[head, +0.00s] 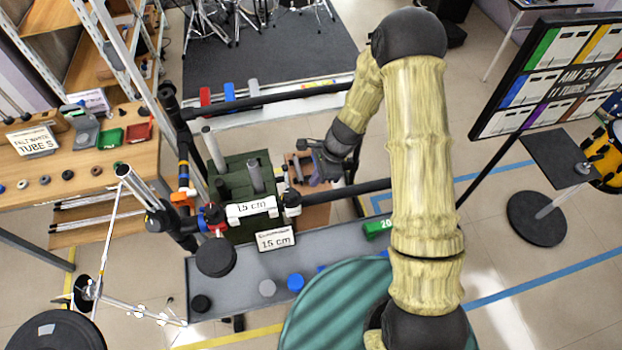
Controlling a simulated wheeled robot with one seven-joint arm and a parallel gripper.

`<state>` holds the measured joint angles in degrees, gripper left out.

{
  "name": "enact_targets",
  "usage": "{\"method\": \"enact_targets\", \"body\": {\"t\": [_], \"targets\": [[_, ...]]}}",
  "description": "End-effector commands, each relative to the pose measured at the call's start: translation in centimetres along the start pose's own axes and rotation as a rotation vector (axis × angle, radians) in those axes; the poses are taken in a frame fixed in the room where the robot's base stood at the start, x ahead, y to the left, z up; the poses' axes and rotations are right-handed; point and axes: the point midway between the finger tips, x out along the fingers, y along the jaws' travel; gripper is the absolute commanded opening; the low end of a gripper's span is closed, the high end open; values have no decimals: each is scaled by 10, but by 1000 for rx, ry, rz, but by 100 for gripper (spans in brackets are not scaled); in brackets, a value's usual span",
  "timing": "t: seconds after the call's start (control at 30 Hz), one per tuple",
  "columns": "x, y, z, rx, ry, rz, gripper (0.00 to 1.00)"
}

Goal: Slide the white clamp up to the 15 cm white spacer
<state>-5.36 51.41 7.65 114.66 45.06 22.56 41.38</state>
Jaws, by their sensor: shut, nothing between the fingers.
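The white spacer (252,207), marked 15 cm, lies along the dark horizontal tube in the middle of the head view. Just right of its right end, a small pale and dark fitting (292,209) sits around the tube; it looks like the white clamp, but its details are too small to be sure. My gripper (314,163) is behind and above this fitting, apart from the tube. It is shut and empty. My forearm comes down to it from the upper right, and its fingertips are small and dark against the clutter behind.
A grey shelf (240,275) with round caps and a 15 cm sign (275,240) lies in front of the tube. A green block (377,228) stands right. A second tube (270,98) runs behind.

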Motion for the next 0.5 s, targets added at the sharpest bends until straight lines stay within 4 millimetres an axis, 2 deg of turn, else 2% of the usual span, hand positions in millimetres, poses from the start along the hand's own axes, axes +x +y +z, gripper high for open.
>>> {"method": "enact_targets", "body": {"t": [0.03,0.13,0.5], "targets": [[-11,0,2,1,0,-1,0],[-18,0,1,0,0,0,0],[-20,1,1,-1,0,1,0]]}}
